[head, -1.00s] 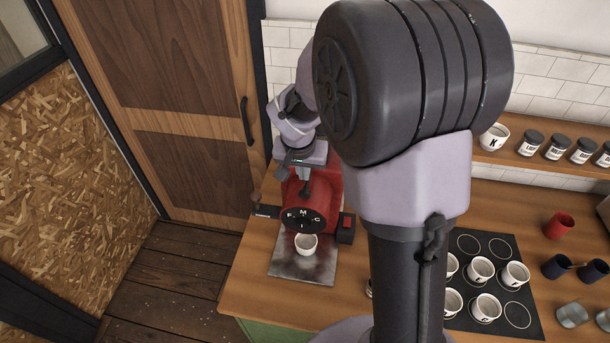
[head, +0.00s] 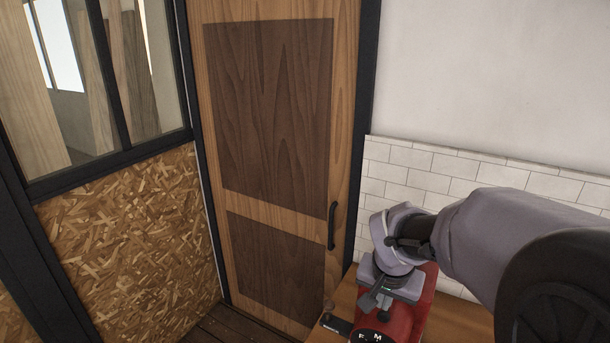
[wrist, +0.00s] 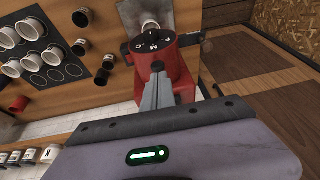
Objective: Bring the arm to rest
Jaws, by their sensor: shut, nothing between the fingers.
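My gripper (head: 372,302) hangs at the lower right of the head view, in front of and above a red machine (head: 412,318). In the wrist view my gripper (wrist: 158,70) shows its two fingers together with nothing between them. They point over the red machine (wrist: 180,75), which has a black lettered dial face. I cannot tell the exact gap between the fingertips and the machine. My arm reaches in from the right of the head view.
A white cup (wrist: 150,25) stands on a metal plate (wrist: 180,14) by the machine. Several white cups and a black mat (wrist: 58,60) lie at the left, with a red cup (wrist: 18,104). A closed wooden door (head: 275,130) stands left of the counter (head: 460,322).

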